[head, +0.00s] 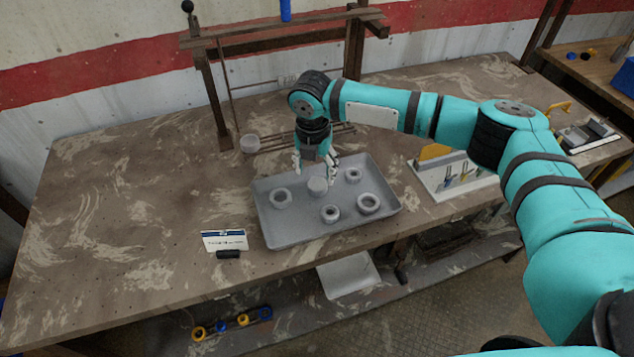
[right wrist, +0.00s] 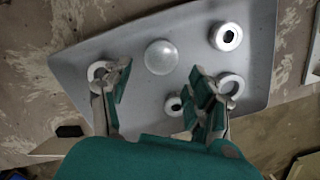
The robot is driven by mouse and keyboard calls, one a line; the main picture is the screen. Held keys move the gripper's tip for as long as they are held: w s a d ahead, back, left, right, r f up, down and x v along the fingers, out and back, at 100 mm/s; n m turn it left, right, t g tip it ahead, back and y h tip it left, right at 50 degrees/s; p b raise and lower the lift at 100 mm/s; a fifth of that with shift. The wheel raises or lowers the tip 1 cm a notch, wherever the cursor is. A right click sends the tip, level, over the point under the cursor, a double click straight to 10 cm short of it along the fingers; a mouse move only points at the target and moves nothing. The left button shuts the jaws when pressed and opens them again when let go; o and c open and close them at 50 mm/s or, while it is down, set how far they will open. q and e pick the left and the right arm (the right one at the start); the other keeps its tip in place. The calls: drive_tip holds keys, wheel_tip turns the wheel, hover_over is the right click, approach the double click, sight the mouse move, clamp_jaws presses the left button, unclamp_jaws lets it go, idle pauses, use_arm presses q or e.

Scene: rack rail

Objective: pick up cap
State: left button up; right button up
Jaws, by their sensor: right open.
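The cap (head: 317,186) looks like a pale grey round piece without a hole, standing near the middle of a grey tray (head: 275,238). In the right wrist view the cap (right wrist: 161,56) is a smooth light disc just beyond the fingertips, between their two lines. My right gripper (head: 316,170) points down above the tray, close over the cap. Its fingers (right wrist: 160,88) are spread apart with nothing between them. My left gripper is not in view.
Several grey rings, such as one at the left (head: 280,206), lie around the cap in the tray. A sign (head: 224,240) stands front left. The table's left side is clear.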

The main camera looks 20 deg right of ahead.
sight(317, 183)
drive_tip(key=shift+f, duration=0.5)
drive_tip(key=shift+d+f+p, duration=0.1)
drive_tip(key=shift+f+p, duration=0.2)
drive_tip(key=shift+f, duration=0.05)
drive_tip(key=f, duration=0.2)
drive_tip(key=f+p, duration=0.1)
drive_tip(key=shift+w+d+f, duration=0.25)
drive_tip(key=shift+w+f, duration=0.1)
drive_tip(key=shift+f, duration=0.35)
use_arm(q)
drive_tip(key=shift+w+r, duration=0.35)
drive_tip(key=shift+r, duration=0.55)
use_arm(e)
drive_tip(key=c, duration=0.8)
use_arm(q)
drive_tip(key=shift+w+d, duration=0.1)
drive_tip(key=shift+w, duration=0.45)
use_arm(e)
drive_tip(key=shift+c, duration=0.2)
drive_tip(key=shift+r, duration=0.1)
